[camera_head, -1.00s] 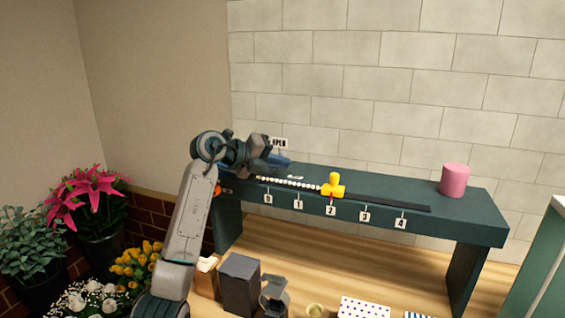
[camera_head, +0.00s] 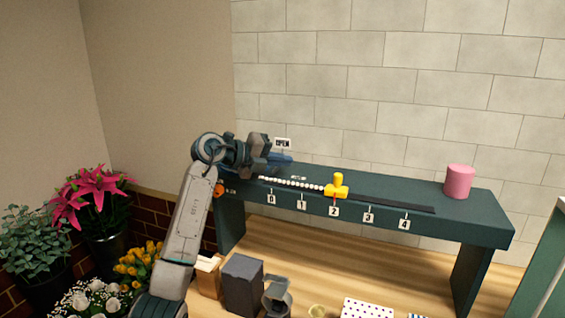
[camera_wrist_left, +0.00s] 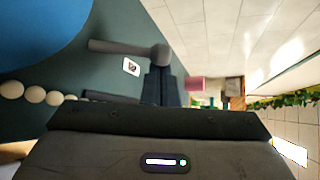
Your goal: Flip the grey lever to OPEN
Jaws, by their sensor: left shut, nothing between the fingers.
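The grey lever (camera_wrist_left: 125,48) shows in the left wrist view as a bar with a rounded end, lying over the dark green bench top. A small white label (camera_wrist_left: 131,67) is beside it. The OPEN sign (camera_head: 282,143) stands at the back left of the bench; in the head view my arm hides the lever. My left gripper (camera_head: 287,160) is over the bench's left end, just in front of the sign. Its dark fingers (camera_wrist_left: 163,86) are shut and empty, close to the lever's rounded end; I cannot tell whether they touch. My right gripper is not in view.
A yellow slider (camera_head: 337,187) stands at mark 2 on the bench (camera_head: 475,217), with white beads (camera_head: 295,183) to its left. A pink cylinder (camera_head: 459,181) is at the right end. Flowers (camera_head: 95,195) stand at left; boxes (camera_head: 242,283) are below.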

